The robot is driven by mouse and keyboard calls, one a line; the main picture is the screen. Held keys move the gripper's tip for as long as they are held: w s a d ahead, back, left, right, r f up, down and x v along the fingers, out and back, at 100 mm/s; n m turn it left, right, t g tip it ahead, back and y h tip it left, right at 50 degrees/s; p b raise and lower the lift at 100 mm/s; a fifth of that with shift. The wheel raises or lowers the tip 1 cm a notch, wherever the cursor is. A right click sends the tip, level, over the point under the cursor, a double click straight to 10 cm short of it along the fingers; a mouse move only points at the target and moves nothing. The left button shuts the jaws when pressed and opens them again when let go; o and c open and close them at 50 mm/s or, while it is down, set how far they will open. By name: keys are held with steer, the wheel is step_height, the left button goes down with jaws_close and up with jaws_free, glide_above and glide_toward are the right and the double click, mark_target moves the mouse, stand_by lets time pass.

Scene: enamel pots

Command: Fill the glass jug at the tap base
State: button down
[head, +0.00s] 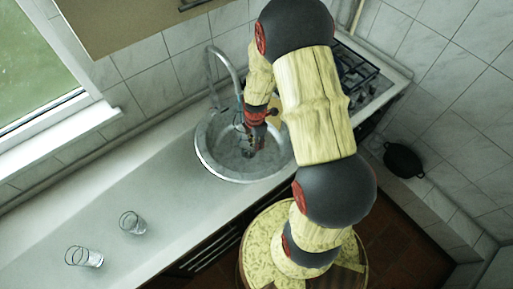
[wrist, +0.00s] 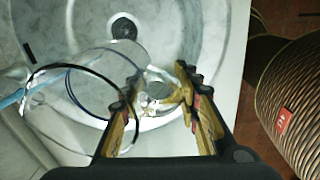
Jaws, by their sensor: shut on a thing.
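My gripper (head: 257,118) is over the round steel sink (head: 204,155) in the head view. In the wrist view my gripper (wrist: 160,82) is shut on part of the clear glass jug (wrist: 112,62), seemingly its handle. The jug is tilted in that picture, with its dark-edged round rim to the left. The sink's drain (wrist: 124,28) shows beyond the jug. The tap (head: 229,66) arches over the sink's back-left edge in the head view. Whether there is water in the jug is unclear. In the head view the jug is mostly hidden by my gripper.
Two clear glasses stand on the counter (head: 110,180) left of the sink, one nearer (head: 84,257) and one farther (head: 132,222). A stove (head: 358,78) is behind my arm. A black pot (head: 403,160) sits on a ledge at right. The counter between glasses and sink is clear.

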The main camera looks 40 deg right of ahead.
steer(key=shift+w+d+b, duration=0.25)
steer(key=shift+w+d, duration=0.1)
steer(key=shift+w, duration=0.85)
steer(key=shift+w+d+b, duration=0.3)
steer(key=shift+w+d, duration=0.1)
steer(key=shift+w, duration=0.85)
steer(key=shift+w+d+b, duration=0.25)
steer(key=shift+w+d, duration=0.1)
steer(key=shift+w, duration=0.85)
stand_by(4.3)
